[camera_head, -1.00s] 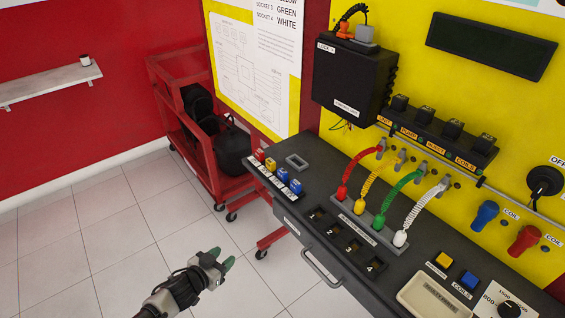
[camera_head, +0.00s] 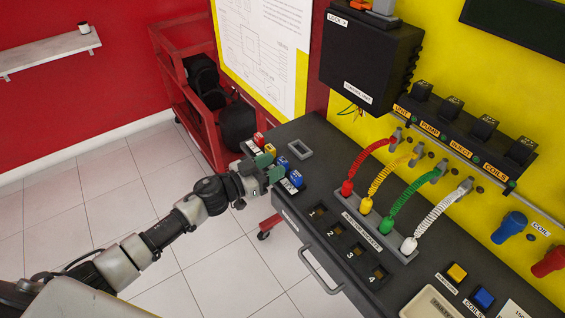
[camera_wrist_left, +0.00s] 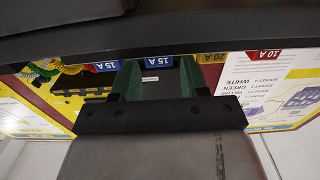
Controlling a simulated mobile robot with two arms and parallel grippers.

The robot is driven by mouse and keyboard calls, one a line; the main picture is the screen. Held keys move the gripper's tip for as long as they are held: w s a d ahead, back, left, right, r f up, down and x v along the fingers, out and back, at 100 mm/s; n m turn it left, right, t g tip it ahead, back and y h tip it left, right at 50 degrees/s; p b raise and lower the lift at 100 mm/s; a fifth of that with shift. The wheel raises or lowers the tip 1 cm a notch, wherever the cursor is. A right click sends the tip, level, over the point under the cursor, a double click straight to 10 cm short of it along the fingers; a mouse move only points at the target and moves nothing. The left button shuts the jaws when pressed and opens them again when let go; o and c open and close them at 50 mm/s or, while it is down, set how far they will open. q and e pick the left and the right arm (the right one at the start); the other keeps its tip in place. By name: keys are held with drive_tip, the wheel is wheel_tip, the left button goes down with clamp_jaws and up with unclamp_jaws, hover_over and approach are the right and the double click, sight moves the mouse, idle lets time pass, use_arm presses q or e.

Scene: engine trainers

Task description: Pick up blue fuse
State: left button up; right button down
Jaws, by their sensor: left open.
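Two blue fuses sit in a row at the left end of the dark bench in the head view, the nearer one (camera_head: 296,178) and the farther one (camera_head: 282,163). A red fuse (camera_head: 258,139) and a partly hidden yellow fuse (camera_head: 269,149) are farther along the row. My left gripper (camera_head: 270,167) is open beside the row, its green fingertips near the farther blue fuse. In the left wrist view its green fingers (camera_wrist_left: 159,80) lie either side of a blue 15 A label (camera_wrist_left: 162,62). Contact with a fuse cannot be told. My right gripper is out of view.
The bench has a grey rectangular frame (camera_head: 300,149), numbered sockets (camera_head: 338,230) and a drawer handle (camera_head: 321,270). Coiled red, yellow, green and white cables (camera_head: 447,214) rise to the yellow panel. A red cart (camera_head: 184,85) stands behind. The floor at left is clear.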

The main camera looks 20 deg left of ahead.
sight(280, 162)
use_arm(q)
drive_tip(key=x, duration=0.2)
drive_tip(key=shift+w+d+r, duration=0.2)
drive_tip(key=shift+w+d, duration=0.05)
drive_tip(key=shift+d, duration=0.05)
drive_tip(key=shift+w+d+f, duration=0.15)
drive_tip(key=shift+w+d, duration=0.1)
drive_tip(key=shift+w, duration=0.15)
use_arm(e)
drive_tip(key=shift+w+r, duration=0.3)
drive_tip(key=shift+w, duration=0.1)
use_arm(q)
drive_tip(key=shift+c, duration=0.2)
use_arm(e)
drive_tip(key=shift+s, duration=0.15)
use_arm(q)
drive_tip(key=c, duration=0.6)
drive_tip(key=shift+s, duration=0.1)
drive_tip(key=shift+c, duration=0.2)
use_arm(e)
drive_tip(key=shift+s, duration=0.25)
